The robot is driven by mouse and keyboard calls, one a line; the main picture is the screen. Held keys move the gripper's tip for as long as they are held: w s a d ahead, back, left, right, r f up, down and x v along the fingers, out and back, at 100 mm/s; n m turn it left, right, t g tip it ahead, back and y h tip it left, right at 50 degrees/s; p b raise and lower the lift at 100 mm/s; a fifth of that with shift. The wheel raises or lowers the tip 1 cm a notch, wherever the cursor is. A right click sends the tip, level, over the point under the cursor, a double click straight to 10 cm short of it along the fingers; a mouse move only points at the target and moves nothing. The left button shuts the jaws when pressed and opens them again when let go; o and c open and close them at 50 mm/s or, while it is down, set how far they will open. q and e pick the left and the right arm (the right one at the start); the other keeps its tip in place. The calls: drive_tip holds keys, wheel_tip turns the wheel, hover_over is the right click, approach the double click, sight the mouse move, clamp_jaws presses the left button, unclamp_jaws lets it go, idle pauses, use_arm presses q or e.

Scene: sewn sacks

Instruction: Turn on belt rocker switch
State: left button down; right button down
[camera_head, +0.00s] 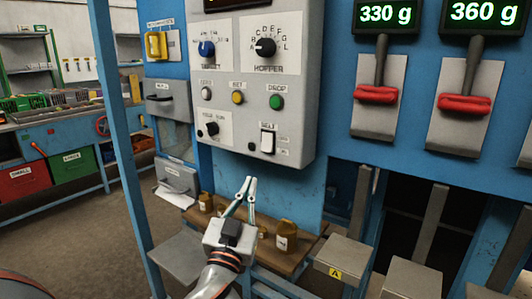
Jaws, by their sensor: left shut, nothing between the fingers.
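The belt rocker switch (267,139) is a white rocker in a dark frame at the lower right of the grey control panel (231,115). A small label sits beside it, too small to read surely. Which way the rocker is set I cannot tell. My left gripper (249,181) points up from the bottom of the view, with its fingertips together and nothing between them. The tips appear below the panel's lower edge and the switch, apart from both in the picture. My right gripper is not in view.
The panel also carries a blue knob (207,48), a black knob (265,47), a yellow button (237,98) and a green button (276,102). Red-handled levers (376,95) are at right.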

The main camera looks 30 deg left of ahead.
use_arm(q)
wheel_tip(320, 180, up, 7)
drive_tip(key=s+a+n+y, duration=0.2)
drive_tip(key=y, duration=0.1)
drive_tip(key=shift+a+t, duration=0.35)
drive_tip(key=shift+t, duration=0.05)
drive_tip(key=b, duration=0.3)
approach(262, 140)
drive_tip(key=shift+a+x, duration=0.2)
drive_tip(key=shift+x, duration=2.15)
drive_tip(key=shift+s+r, duration=0.15)
drive_tip(key=shift+s, duration=0.05)
drive_tip(key=shift+w, duration=0.2)
drive_tip(key=shift+w, duration=0.25)
